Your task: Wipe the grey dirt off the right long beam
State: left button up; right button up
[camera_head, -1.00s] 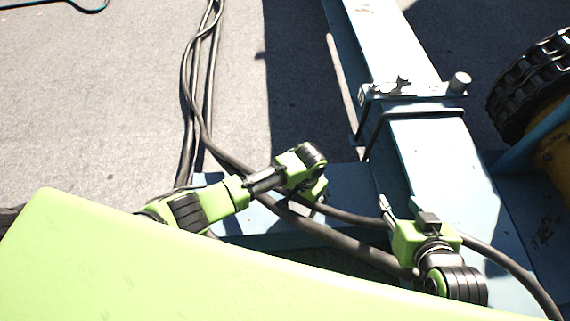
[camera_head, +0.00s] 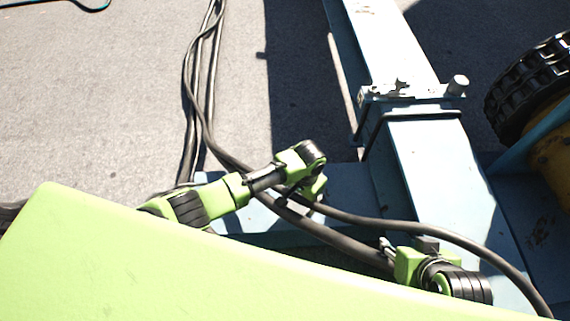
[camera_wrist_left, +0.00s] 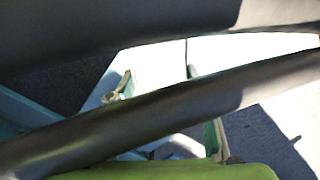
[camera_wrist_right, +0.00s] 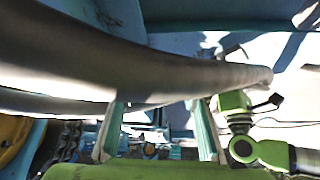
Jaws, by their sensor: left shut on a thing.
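The pale blue long beam (camera_head: 432,165) runs up the head view on the right. A small grey mark (camera_head: 362,11) shows near its top; I cannot tell whether it is dirt. My right gripper (camera_head: 386,246) is low over the beam's left edge. Its fingers (camera_wrist_right: 158,118) stand apart in the right wrist view, with a thick black cable crossing in front. My left gripper (camera_head: 314,203) is beside black cables over the blue cross beam. In the left wrist view a black cable (camera_wrist_left: 170,115) crosses its fingers, seemingly held between them; their grip is partly hidden. I see no cloth.
Black cables (camera_head: 340,212) loop over the cross beam (camera_head: 345,180) and past my right gripper. A clamp-like bracket (camera_head: 400,92) sits across the long beam. A large black tyre or track (camera_head: 530,85) stands at right. Open paving (camera_head: 100,100) lies at left.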

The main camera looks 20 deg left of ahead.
pick_arm(q)
jog(key=shift+r+p, duration=0.5)
jog(key=shift+p, duration=0.05)
jog(key=shift+r+p, duration=0.3)
jog(key=shift+p, duration=0.05)
jog(key=shift+r+p, duration=0.45)
jog(key=shift+p, duration=0.1)
jog(key=shift+r+p, duration=0.4)
jog(key=shift+p, duration=0.15)
pick_arm(e)
jog(key=s+d+f+g, duration=0.2)
jog(key=s+f, duration=0.2)
jog(key=f, duration=0.1)
jog(key=shift+s+d+f+g+h, duration=0.2)
jog(key=shift+g+h, duration=0.1)
jog(key=shift+g, duration=0.1)
pick_arm(q)
jog(key=shift+w+r, duration=0.1)
